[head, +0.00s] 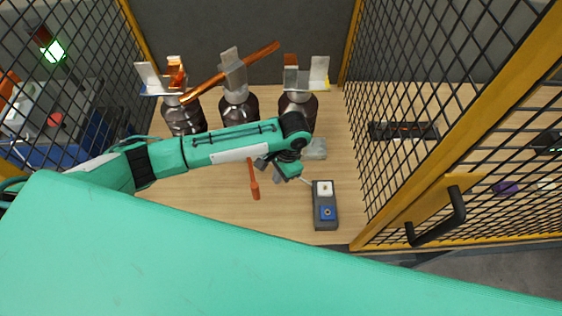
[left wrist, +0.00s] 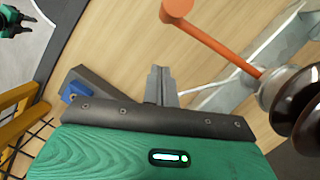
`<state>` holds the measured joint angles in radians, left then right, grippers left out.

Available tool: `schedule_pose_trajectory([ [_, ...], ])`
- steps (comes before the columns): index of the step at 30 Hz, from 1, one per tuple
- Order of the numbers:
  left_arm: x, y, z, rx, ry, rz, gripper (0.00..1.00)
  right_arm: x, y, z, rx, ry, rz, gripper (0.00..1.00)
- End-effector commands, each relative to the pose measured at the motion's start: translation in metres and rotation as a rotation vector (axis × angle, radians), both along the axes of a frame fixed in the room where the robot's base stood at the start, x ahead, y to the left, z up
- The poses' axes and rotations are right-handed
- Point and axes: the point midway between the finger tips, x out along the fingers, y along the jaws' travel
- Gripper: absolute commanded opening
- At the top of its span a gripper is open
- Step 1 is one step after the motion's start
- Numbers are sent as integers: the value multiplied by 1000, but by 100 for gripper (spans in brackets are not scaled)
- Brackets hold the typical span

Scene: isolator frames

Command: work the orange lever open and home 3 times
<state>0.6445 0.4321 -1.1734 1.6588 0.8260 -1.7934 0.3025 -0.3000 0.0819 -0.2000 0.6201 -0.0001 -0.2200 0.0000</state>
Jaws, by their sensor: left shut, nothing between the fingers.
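The orange lever (head: 254,181) hangs over the wooden board in front of the middle insulator, its thicker end toward me. In the left wrist view the orange lever (left wrist: 215,45) runs from a round end at the top down to a grey bracket beside the brown insulators. My left gripper (head: 279,173) is just right of the lever in the head view, apart from it. In the left wrist view its fingers (left wrist: 160,85) are together and empty, with a gap to the lever. What looks like my right gripper (left wrist: 15,22) shows small at the top left; its jaws are unclear.
Brown insulators (head: 183,117) with metal clips stand at the back, a long orange bar (head: 232,72) slanting across the middle one. A grey box (head: 325,222) with white and blue buttons lies right of my gripper. Yellow-framed mesh (head: 455,190) closes in both sides.

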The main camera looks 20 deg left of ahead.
Motion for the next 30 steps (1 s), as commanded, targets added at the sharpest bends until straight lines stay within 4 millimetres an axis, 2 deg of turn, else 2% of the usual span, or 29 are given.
schedule_pose_trajectory([
  [2, -5, 5, -10, 4, 0, 1, 0, 0, 0, 8, 0, 0, 0, 36],
  [6, -20, 21, -7, 3, 0, 0, 0, 0, 0, 19, 0, 0, 0, 36],
  [10, -28, 28, -9, 1, -1, 0, 0, 0, 1, 23, 1, 0, 0, 36],
  [24, -31, 30, -10, 1, -2, -1, 0, 0, 2, 23, 3, 0, -1, 36],
  [30, -34, 36, -8, 2, -2, -27, 0, 0, 3, 30, 3, 0, -1, 36],
])
